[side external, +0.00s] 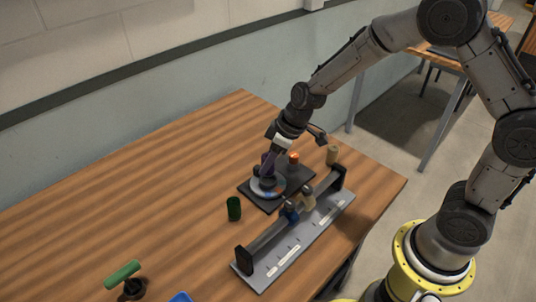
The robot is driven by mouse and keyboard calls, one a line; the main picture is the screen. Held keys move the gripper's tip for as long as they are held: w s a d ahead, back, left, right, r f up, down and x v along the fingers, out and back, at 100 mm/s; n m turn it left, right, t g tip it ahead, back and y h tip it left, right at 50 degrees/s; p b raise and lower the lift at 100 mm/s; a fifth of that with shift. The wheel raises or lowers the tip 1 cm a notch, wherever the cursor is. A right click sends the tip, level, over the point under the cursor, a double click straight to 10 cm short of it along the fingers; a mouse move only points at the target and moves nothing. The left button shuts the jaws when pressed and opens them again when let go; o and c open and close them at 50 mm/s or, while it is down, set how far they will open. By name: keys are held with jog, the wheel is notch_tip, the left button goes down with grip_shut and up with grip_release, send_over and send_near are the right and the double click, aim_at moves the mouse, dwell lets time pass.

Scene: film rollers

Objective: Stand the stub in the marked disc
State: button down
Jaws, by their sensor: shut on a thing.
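My gripper (269,172) points down over the pale disc (277,191) on a dark base plate (250,194). It is shut on a small dark piece, probably the stub, which shows purplish between the fingers and is mostly hidden by them. The lower end of the piece is at or just above the disc; I cannot tell whether it touches. A second spot on the plate, right of the disc, holds an orange-topped dark cylinder (294,158). The marking on the disc is too small to make out.
A grey rack (263,258) with a long bar and blue and tan pieces lies in front of the plate. A dark green cylinder (234,209) stands left, a tan one (333,155) right. A green-handled tool (123,274) and blue container (181,297) are front left. The left table is clear.

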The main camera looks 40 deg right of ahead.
jog(key=shift+f, duration=1.55)
jog(key=shift+f, duration=0.15)
grip_release()
dwell(0.5)
jog(key=shift+r, duration=3.45)
